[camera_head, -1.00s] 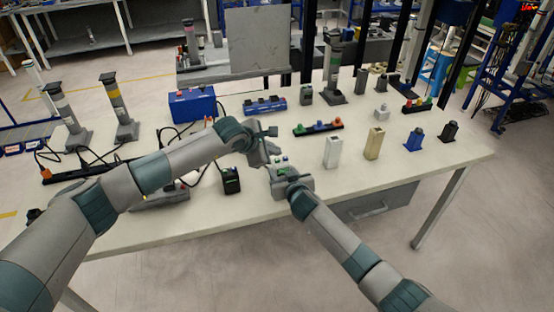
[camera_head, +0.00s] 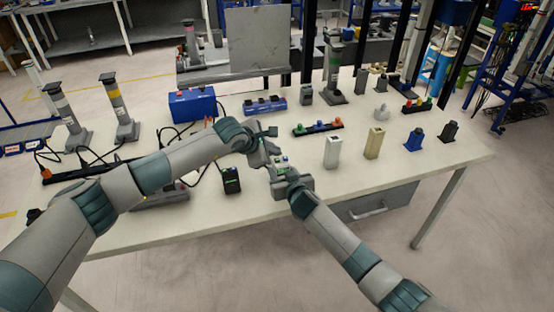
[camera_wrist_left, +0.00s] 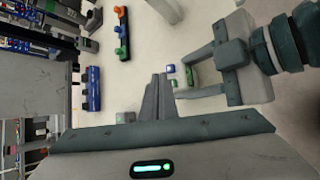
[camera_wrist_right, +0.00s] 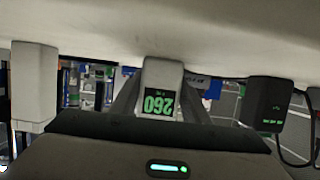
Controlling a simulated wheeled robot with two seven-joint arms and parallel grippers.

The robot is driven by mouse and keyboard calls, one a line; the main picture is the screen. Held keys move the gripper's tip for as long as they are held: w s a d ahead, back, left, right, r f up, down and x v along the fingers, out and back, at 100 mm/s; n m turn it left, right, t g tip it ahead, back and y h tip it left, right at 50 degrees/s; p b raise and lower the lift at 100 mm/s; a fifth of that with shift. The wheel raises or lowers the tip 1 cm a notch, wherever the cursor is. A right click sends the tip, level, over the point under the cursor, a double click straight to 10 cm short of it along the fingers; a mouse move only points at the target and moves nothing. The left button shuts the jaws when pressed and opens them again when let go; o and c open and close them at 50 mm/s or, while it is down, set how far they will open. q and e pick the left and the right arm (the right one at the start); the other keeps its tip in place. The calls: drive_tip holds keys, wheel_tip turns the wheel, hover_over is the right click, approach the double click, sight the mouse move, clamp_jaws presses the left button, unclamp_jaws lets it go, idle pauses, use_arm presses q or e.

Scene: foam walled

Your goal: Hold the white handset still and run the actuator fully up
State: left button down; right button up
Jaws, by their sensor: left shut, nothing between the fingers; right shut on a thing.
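The white handset (camera_head: 282,162) is near the middle of the table, held upright between the fingers of my right gripper (camera_head: 285,174). The right wrist view shows the handset (camera_wrist_right: 161,76) with a green display reading 260, upside down. In the left wrist view, the handset has a green and a blue button (camera_wrist_left: 171,69). My left gripper (camera_wrist_left: 158,95) is shut and empty, its tips close to the handset's buttons; contact cannot be told. Grey column actuators stand at the back with a green band (camera_head: 334,65) and at the left with yellow (camera_head: 117,103) and white (camera_head: 67,115) bands.
A black box with a green display (camera_head: 231,180) stands just left of the handset. White (camera_head: 333,153) and beige (camera_head: 373,143) blocks stand to the right. A button strip (camera_head: 318,128) and a blue box (camera_head: 192,104) lie behind. Cables run on the left. The front right table is clear.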

use_arm(q)
drive_tip(key=shift+f, duration=0.9)
idle(2.2)
drive_tip(key=shift+r, duration=0.1)
idle(1.7)
drive_tip(key=shift+r, duration=0.85)
drive_tip(key=shift+r, duration=2.5)
use_arm(e)
drive_tip(key=o, duration=1.2)
drive_tip(key=shift+s, duration=0.1)
